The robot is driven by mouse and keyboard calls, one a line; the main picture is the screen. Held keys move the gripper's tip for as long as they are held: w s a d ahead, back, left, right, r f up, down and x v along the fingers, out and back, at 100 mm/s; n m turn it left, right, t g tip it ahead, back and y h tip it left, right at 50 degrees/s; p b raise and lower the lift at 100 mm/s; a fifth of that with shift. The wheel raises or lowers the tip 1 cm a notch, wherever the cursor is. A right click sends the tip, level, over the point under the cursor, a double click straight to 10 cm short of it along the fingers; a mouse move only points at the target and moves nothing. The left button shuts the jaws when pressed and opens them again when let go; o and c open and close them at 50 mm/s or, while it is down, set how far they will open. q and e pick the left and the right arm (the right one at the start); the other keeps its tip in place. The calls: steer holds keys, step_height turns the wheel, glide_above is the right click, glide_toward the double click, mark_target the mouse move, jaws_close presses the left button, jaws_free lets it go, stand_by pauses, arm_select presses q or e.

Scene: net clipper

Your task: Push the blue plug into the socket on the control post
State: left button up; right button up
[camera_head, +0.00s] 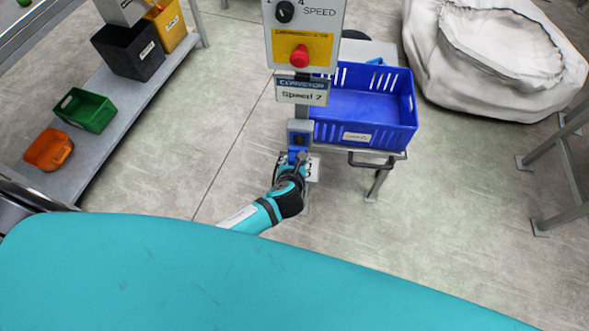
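The control post (302,113) stands upright in the middle, with a panel on top. Its socket (299,126) is a small grey and blue housing low on the post, under the "Speed 7" label. The blue plug (296,156) shows as a small blue piece just below the housing, at the fingertips of my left gripper (297,163). The gripper looks shut on it, though the fingers are small and partly hidden by the wrist. I cannot tell whether the plug touches the socket. My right gripper is not in view.
A blue crate (362,107) sits on a low cart right behind the post. The panel has a red button (299,55) and a black knob (285,11). A shelf with bins (88,109) is at left, a white sack (497,55) at right. Floor between is clear.

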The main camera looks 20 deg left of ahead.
mark_target(297, 152)
arm_select(q)
steer(key=shift+w+a+b, duration=0.25)
steer(key=shift+w+b, duration=0.15)
steer(key=shift+w, duration=0.85)
steer(key=shift+r+p, duration=0.1)
steer(key=shift+p, duration=1.05)
stand_by(1.0)
steer(key=shift+w+a, duration=0.1)
steer(key=shift+w, duration=0.4)
stand_by(0.4)
steer(key=o, duration=1.4)
steer(key=shift+s, duration=0.1)
steer(key=v, duration=1.2)
